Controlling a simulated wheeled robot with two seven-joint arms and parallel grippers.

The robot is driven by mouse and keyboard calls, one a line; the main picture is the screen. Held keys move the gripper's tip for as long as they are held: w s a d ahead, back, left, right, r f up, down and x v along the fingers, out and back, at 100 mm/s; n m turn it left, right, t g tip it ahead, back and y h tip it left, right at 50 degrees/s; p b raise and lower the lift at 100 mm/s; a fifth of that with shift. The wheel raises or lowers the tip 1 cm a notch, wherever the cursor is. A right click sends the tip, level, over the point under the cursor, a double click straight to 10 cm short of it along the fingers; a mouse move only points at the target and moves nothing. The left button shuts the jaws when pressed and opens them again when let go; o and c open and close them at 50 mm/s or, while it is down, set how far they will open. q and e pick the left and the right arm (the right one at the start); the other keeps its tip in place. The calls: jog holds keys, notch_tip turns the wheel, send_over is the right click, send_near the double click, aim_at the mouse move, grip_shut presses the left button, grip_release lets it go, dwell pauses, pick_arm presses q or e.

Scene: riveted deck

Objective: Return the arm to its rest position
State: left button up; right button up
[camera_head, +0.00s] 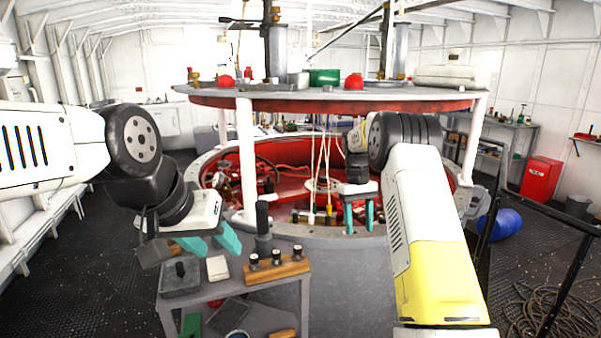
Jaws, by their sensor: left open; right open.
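My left arm comes in from the left edge. Its gripper (212,243) has teal fingers, is open and empty, and hangs above the left part of a small grey table (240,291). My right arm rises from the bottom right and bends over at its dark wrist joint. Its gripper (358,217) points down with its teal fingers apart and nothing between them. It is in front of the red-lined round well (285,184). The depth between the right gripper and the well's rim is hard to tell.
The small table holds a wooden block with dark knobs (277,270), a dark upright cylinder (263,228), a pale box (218,268) and a grey box (180,277). A round red-edged platform (330,98) stands on white posts.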

jog(key=s+r+m+t+y, duration=0.15)
jog(key=s+r+t, duration=0.25)
jog(key=s+r, duration=1.2)
jog(key=s+a+t, duration=0.1)
jog(key=s+t, duration=0.1)
jog(key=s, duration=0.7)
jog(key=s+a+r+m+t+y, duration=0.1)
jog(key=s+a+t, duration=0.1)
jog(key=s, duration=0.7)
jog(key=shift+s+a+t, duration=0.3)
jog(key=shift+s+t, duration=0.1)
jog(key=shift+t, duration=0.1)
jog(key=shift+y, duration=0.25)
